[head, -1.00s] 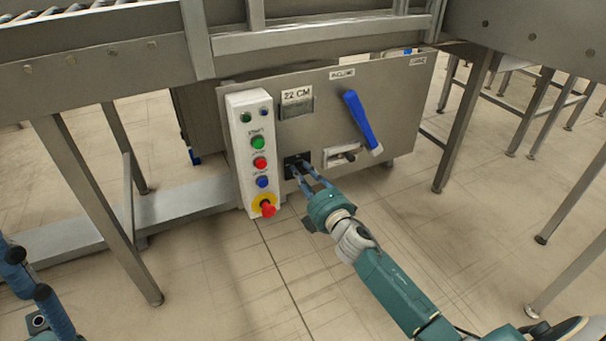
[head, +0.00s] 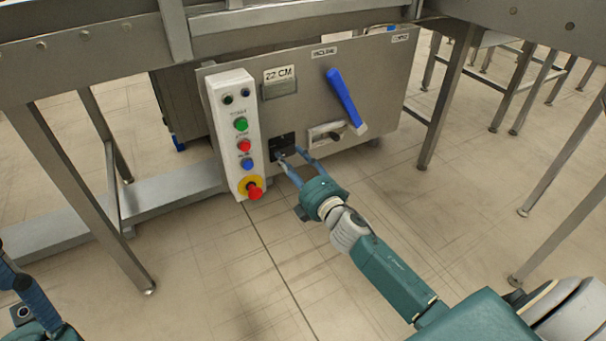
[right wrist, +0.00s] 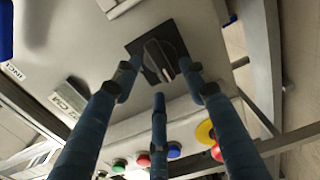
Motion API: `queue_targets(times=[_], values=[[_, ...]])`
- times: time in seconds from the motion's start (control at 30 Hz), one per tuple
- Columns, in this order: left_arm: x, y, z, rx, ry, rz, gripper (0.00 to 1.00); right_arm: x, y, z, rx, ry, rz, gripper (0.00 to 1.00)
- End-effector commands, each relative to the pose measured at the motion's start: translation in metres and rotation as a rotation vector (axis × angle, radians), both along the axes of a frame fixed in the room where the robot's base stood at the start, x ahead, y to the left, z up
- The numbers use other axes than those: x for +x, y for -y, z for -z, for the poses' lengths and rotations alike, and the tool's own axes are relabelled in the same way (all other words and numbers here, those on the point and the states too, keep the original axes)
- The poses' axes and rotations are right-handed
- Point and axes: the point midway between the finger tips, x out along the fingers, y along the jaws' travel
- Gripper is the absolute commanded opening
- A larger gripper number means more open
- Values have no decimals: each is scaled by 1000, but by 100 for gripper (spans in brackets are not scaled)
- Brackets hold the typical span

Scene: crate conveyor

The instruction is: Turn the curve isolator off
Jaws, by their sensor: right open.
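A black rotary switch on a square black plate (head: 282,147) sits low on the grey steel panel (head: 380,100), right of the white button box. I take it for the isolator, but no label on it is readable. Its knob (right wrist: 160,58) shows close up in the right wrist view. My right gripper (head: 291,156) is open, with its blue fingers spread around the knob and the tips close to the plate; contact cannot be told. My left gripper (head: 28,287) is partly in view at the lower left, away from the panel; its jaws are unclear.
The white button box (head: 233,130) has several coloured buttons and a red emergency stop (head: 255,192) beside the switch. A blue lever (head: 343,97) and a white-framed dark handle (head: 325,133) are to the right. Conveyor legs (head: 450,100) stand around; the floor in front is open.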

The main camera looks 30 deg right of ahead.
Motion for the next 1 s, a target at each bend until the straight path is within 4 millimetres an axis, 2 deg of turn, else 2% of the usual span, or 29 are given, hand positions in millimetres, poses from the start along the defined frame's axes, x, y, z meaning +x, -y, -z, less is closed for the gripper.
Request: queue_targets(times=[0.03,0.2,0.4,0.6,1.0], values=[[0,0,0,0,-1,0,40,-12,1,2,0,-3,0,43],[0,0,1,1,-2,1,40,-50,1,2,0,-4,-1,43],[0,1,1,2,-3,1,40,-81,2,2,1,-3,-1,43],[0,1,1,2,-3,1,40,-92,3,1,-1,-1,-1,43],[0,1,1,2,-3,1,40,-92,3,1,0,-1,-1,43]])
